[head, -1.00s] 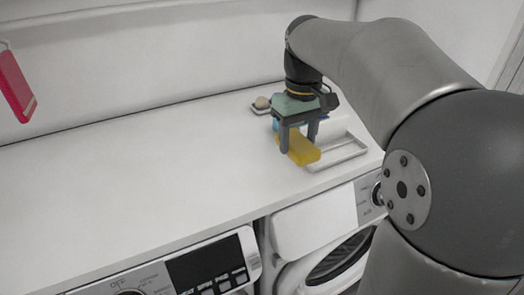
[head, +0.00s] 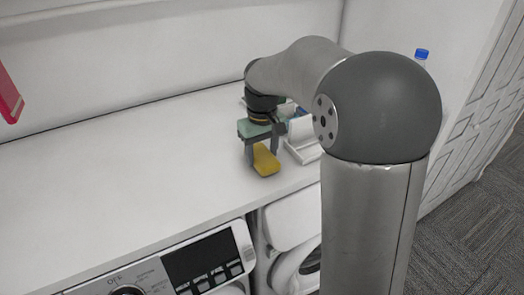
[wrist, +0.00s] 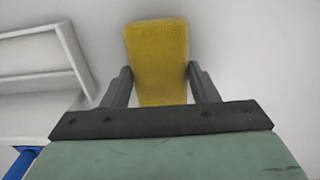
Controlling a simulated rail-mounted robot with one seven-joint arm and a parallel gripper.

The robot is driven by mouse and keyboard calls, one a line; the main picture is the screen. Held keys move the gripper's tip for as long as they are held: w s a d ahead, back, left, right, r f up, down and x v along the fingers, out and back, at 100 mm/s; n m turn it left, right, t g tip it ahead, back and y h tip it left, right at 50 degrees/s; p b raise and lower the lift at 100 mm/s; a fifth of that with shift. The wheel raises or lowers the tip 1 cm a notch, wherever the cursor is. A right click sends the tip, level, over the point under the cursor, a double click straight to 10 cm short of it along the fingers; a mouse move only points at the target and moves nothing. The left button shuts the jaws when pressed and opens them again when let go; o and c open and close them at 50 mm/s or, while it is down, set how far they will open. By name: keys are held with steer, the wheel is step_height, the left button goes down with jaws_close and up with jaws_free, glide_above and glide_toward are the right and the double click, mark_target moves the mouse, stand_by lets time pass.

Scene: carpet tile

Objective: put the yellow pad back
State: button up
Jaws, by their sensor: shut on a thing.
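My gripper (head: 262,153) is shut on the yellow pad (head: 266,162), one finger on each side of it. The pad is long and flat, and in the head view it is low over the white counter, left of the white tray (head: 307,157). I cannot tell whether the pad touches the counter. In the wrist view the pad (wrist: 158,60) sticks out beyond my gripper's fingers (wrist: 158,85). The tray's raised rim (wrist: 72,48) lies to its left there, apart from the pad. My arm hides part of the tray in the head view.
The white counter (head: 130,165) is clear to the left. Blue and white items (head: 300,122) stand by the tray, partly hidden. A blue part (wrist: 20,165) shows at the wrist view's lower left. A red thing (head: 9,97) hangs at far left. A blue-capped bottle (head: 421,55) shows behind my arm.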

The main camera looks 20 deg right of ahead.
mark_target(262, 155)
steer(key=shift+f, duration=0.1)
steer(key=o, duration=1)
steer(key=shift+f, duration=0.1)
step_height(262, 155, up, 12)
steer(key=s+f+m, duration=0.1)
steer(key=s+f, duration=0.7)
steer(key=s, duration=0.4)
steer(key=s+f+m, duration=0.1)
steer(key=s+f, duration=0.7)
steer(key=s, duration=0.5)
steer(key=shift+a+f+m, duration=0.25)
steer(key=shift+f+m, duration=0.05)
steer(key=shift+f, duration=0.1)
